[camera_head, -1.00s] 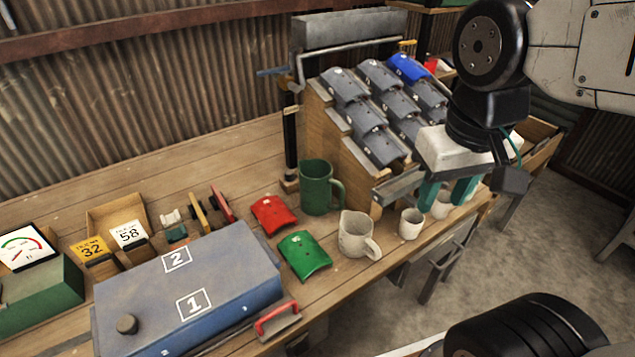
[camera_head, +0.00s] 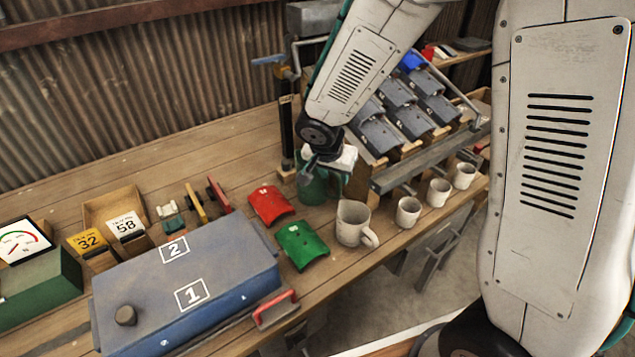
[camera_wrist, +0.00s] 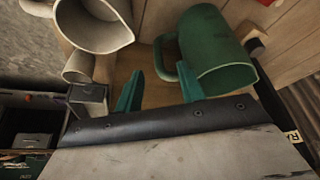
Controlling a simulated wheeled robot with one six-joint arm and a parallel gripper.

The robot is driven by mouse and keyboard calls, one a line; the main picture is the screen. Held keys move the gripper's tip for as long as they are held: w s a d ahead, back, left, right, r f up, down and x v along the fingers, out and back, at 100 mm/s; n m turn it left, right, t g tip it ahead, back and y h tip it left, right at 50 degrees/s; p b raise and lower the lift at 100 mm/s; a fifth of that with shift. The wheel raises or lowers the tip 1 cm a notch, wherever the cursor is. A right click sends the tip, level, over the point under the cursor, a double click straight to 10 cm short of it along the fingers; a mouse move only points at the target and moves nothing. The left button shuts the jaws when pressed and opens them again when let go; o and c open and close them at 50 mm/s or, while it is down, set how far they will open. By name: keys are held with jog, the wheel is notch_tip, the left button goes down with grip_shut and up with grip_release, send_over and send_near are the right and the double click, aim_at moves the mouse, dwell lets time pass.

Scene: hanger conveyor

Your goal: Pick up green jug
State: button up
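The green jug (camera_head: 312,191) stands on the workbench beside the tile rack, its upper part hidden by my gripper (camera_head: 338,180) in the head view. In the wrist view the jug (camera_wrist: 222,50) is at upper right, with its handle pointing left toward my fingers. My gripper (camera_wrist: 160,70) is open there, two teal fingers apart. The handle shows around the gap between the fingertips; I cannot tell whether it lies between them in depth. No grip on the jug shows.
A white pitcher (camera_head: 353,222) stands just right of the jug, with several white cups (camera_head: 409,211) beyond. Red (camera_head: 269,204) and green (camera_head: 302,245) curved tiles lie in front. The grey tile rack (camera_head: 420,155) is close behind. Open bench lies at back left.

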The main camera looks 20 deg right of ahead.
aim_at(338, 187)
jog(key=x, duration=0.7)
jog(key=shift+s+f, duration=0.15)
grip_shut()
